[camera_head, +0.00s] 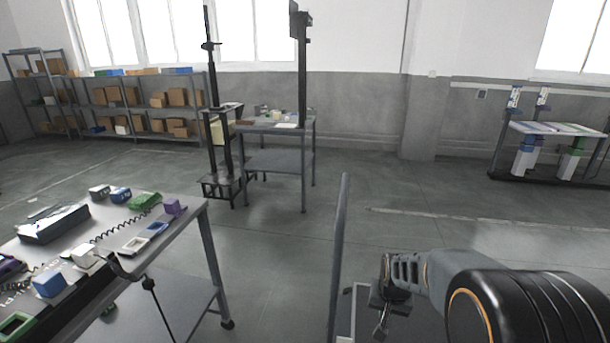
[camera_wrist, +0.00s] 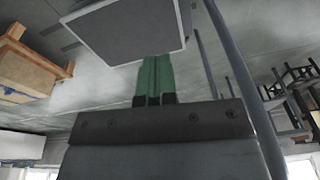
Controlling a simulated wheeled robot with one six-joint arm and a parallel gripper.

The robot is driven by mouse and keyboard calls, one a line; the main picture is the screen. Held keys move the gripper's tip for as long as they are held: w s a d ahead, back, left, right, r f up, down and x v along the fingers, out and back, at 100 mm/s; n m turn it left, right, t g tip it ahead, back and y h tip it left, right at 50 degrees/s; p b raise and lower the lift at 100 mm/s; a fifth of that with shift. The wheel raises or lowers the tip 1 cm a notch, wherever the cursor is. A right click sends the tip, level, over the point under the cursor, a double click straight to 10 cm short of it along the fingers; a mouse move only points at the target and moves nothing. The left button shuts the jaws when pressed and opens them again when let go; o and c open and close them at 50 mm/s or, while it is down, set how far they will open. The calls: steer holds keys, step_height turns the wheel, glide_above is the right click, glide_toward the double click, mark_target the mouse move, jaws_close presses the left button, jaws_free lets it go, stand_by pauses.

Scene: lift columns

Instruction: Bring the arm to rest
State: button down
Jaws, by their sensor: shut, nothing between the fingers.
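My arm reaches in from the lower right of the head view, held out to the left. My gripper (camera_head: 382,322) hangs at its end, pointing down beside a grey upright post (camera_head: 341,240). In the wrist view my gripper (camera_wrist: 156,75) shows two green fingers pressed together, with nothing between them. A grey panel with a pale edge (camera_wrist: 125,32) lies beyond the fingertips. I cannot tell whether the fingers touch it.
A worktable (camera_head: 190,225) with small coloured blocks and trays stands at the left. A second table (camera_head: 278,160) with tall dark columns stands further back. Shelves with boxes (camera_head: 125,98) line the back left wall. A lift-column bench (camera_head: 550,130) stands at the right. The middle floor is clear.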

steer(key=s+a+r+n+p, duration=0.1)
steer(key=s+r+p, duration=0.5)
steer(key=r, duration=0.7)
steer(key=s+a+r+n+t+p, duration=0.1)
steer(key=s+a+r+n+p, duration=0.1)
steer(key=s+r+p, duration=0.5)
step_height(320, 180, up, 7)
steer(key=shift+s+a+f+n+t, duration=0.1)
steer(key=shift+s+a+n+t, duration=0.25)
steer(key=shift+a, duration=0.1)
